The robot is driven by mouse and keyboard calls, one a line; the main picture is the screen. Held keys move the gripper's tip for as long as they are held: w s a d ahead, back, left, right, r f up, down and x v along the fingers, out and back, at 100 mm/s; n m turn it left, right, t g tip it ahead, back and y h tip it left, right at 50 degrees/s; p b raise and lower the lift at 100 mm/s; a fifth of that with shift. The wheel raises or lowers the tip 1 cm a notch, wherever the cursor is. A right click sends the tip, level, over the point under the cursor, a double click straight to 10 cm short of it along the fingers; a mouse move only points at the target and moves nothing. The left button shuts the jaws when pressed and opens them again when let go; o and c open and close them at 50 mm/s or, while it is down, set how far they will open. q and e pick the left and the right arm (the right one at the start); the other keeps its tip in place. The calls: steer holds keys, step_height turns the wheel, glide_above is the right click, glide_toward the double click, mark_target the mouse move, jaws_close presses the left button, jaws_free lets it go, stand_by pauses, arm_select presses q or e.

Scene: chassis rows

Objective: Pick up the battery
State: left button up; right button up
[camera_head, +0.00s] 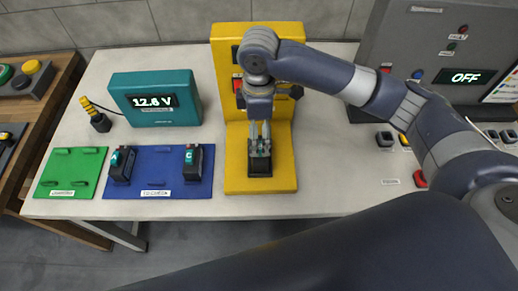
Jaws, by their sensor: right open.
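My right gripper (260,138) points straight down over the yellow stand (285,175). It is open, with its fingers at the top of a dark battery (260,168) that sits upright in the stand's base. The fingers partly hide the battery's top, and I cannot tell whether they touch it. Two more dark batteries with teal labels stand on the blue mat: one at its left (122,165) and one at its right (193,162). My left gripper is not in view.
A teal meter (155,98) reading 12.8 V stands behind the blue mat (155,180), with a black and yellow probe (97,115) beside it. A green mat (70,173) lies at the left. A grey panel reading OFF (440,60) stands at the right.

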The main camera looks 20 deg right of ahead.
mark_target(260, 144)
step_height(260, 144, down, 4)
steer(key=shift+s+r, duration=0.1)
steer(key=shift+s, duration=0.05)
steer(key=f, duration=0.1)
steer(key=f+p, duration=0.1)
steer(key=f, duration=0.1)
steer(key=shift+s+f, duration=0.25)
steer(key=shift+s, duration=0.05)
steer(key=shift+f, duration=0.65)
steer(key=c, duration=1.5)
steer(key=shift+c, duration=0.9)
steer(key=shift+w+r, duration=0.1)
steer(key=shift+r, duration=0.05)
